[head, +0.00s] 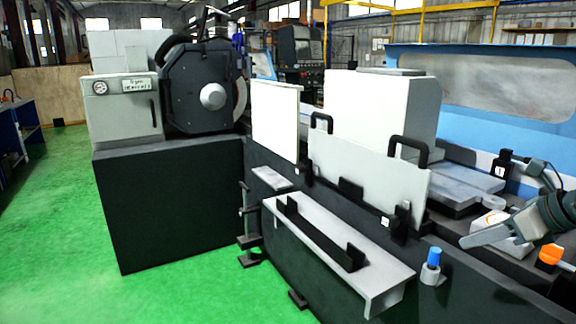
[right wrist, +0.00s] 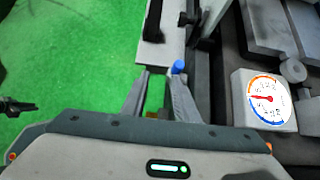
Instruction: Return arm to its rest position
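My right gripper (head: 488,236) comes in from the right edge of the head view. Its grey fingers point left over the front of the grinder bed. In the right wrist view the two fingers of my right gripper (right wrist: 158,88) stand apart with green floor showing between them, so it is open and empty. The blue knob (head: 433,258) stands just left of and below the fingertips in the head view; the knob (right wrist: 178,67) also shows beyond the right finger in the wrist view. My left gripper does not show in the head view.
The cylindrical grinder (head: 285,185) fills the middle, with a light grey shelf (head: 335,240) on its front. An orange knob (head: 549,255) sits below my right arm. A dial gauge (right wrist: 265,98) lies right of the gripper. Green floor (head: 190,290) is clear at left.

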